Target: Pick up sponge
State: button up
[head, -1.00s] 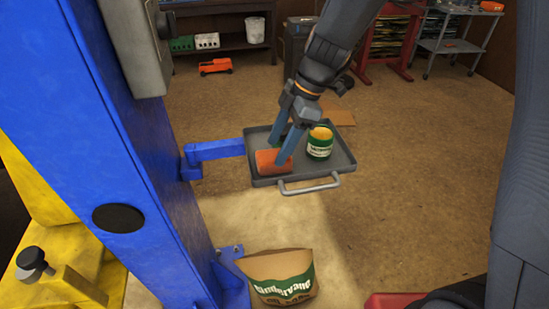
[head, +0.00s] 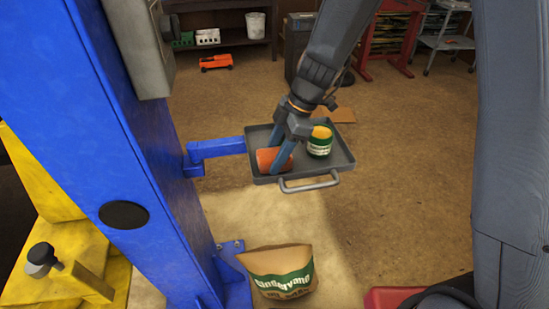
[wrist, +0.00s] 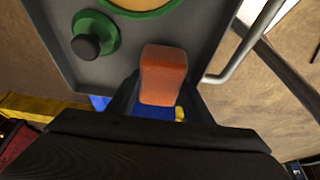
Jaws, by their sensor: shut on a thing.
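The sponge is an orange-red block on the grey tray (head: 330,170); its left part (head: 264,160) shows in the head view, the rest is behind my finger. In the wrist view the sponge (wrist: 163,72) lies between both fingers, filling the gap. My gripper (head: 276,162) reaches down into the tray and is shut on the sponge; it also shows in the wrist view (wrist: 158,98). I cannot tell whether the sponge is clear of the tray floor.
A green and white can (head: 319,142) with a yellow top stands in the tray right of my gripper. A green piece with a black knob (wrist: 86,46) lies near the sponge. A blue post (head: 75,110) with an arm stands left. A paper bag (head: 279,272) is below.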

aim_at(274, 153)
jog(key=shift+r, duration=0.15)
notch_tip(274, 153, up, 10)
jog(key=b, duration=0.2)
jog(key=shift+b, duration=0.35)
